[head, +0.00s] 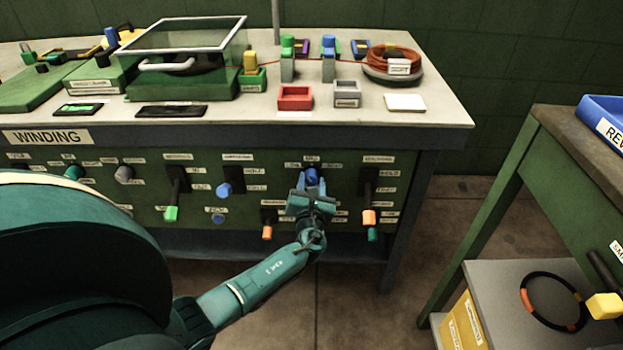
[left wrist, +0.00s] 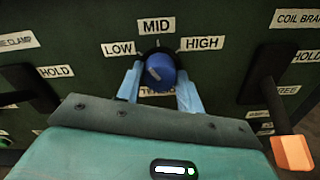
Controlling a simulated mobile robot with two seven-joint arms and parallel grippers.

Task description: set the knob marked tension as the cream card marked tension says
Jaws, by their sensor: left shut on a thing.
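A blue knob (head: 311,174) sits on the green panel below the table top. In the left wrist view the knob (left wrist: 161,72) has the labels LOW, MID and HIGH around it. My left gripper (head: 311,182) is shut on the knob, one light blue finger on each side. A pale card (head: 404,102) lies at the table's right; I cannot read any writing on it.
A lever with an orange grip (head: 369,216) is right of my gripper, and a green-tipped lever (head: 171,212) and a blue knob (head: 224,189) are left. Another orange-tipped lever (head: 267,232) is close by at lower left. A side bench (head: 560,130) stands at right.

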